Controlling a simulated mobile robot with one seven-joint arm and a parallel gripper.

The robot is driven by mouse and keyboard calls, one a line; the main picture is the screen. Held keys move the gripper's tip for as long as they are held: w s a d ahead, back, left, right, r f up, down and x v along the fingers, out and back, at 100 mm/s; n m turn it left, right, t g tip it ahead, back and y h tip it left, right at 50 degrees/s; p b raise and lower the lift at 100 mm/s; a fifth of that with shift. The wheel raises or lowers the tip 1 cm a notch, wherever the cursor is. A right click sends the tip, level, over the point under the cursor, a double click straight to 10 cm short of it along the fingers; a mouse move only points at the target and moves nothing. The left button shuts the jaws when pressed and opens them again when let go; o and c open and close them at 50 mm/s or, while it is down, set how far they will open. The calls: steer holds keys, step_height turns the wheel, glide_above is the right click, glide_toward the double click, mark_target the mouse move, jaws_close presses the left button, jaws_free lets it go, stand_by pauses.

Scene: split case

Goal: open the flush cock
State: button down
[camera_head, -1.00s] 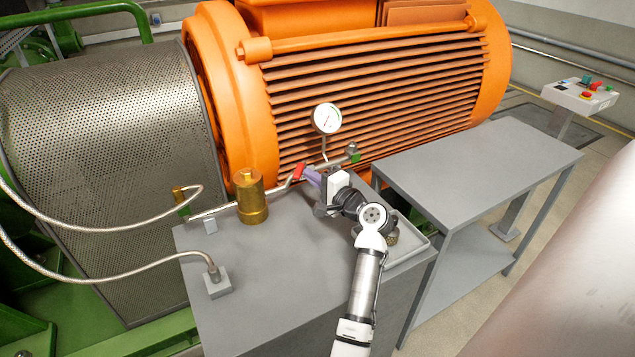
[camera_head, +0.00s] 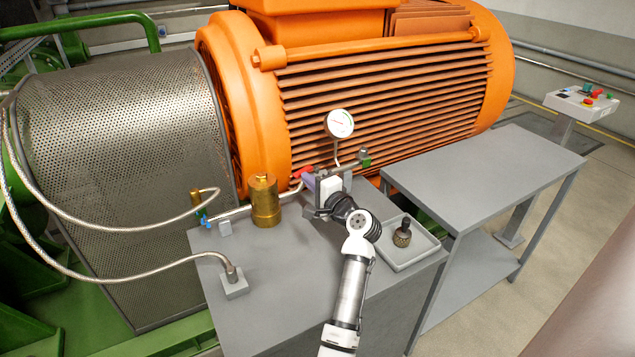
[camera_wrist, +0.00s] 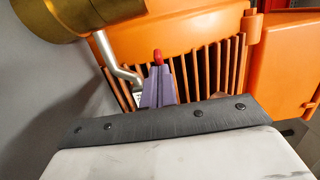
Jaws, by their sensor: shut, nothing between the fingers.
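A small red lever (camera_head: 303,172) sits on the thin pipe between the brass cylinder and the gauge. It also shows in the wrist view as a red tip (camera_wrist: 158,57). I cannot tell for sure which fitting is the flush cock. My gripper (camera_head: 309,180) is at the red lever, with its purple fingers shut and nothing held between them. In the wrist view the fingers (camera_wrist: 158,72) end right at the red tip; whether they touch it I cannot tell. A blue handle (camera_head: 205,217) shows below a small brass fitting at the pipe's left end.
A pressure gauge (camera_head: 340,123) stands above the pipe, with a green fitting (camera_head: 365,159) to its right. A brass cylinder (camera_head: 264,202) stands left of my gripper. The orange motor (camera_head: 370,90) is close behind.

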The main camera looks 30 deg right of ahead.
mark_target(298, 178)
steer(key=shift+w+a+r+m+h+p, duration=0.1)
steer(key=shift+w+a+m+h+p, duration=0.35)
steer(key=shift+w+a+m+h, duration=0.55)
steer(key=shift+w+d+n, duration=0.2)
steer(key=shift+w+n, duration=0.05)
steer(key=shift+n, duration=0.05)
steer(key=shift+a, duration=0.15)
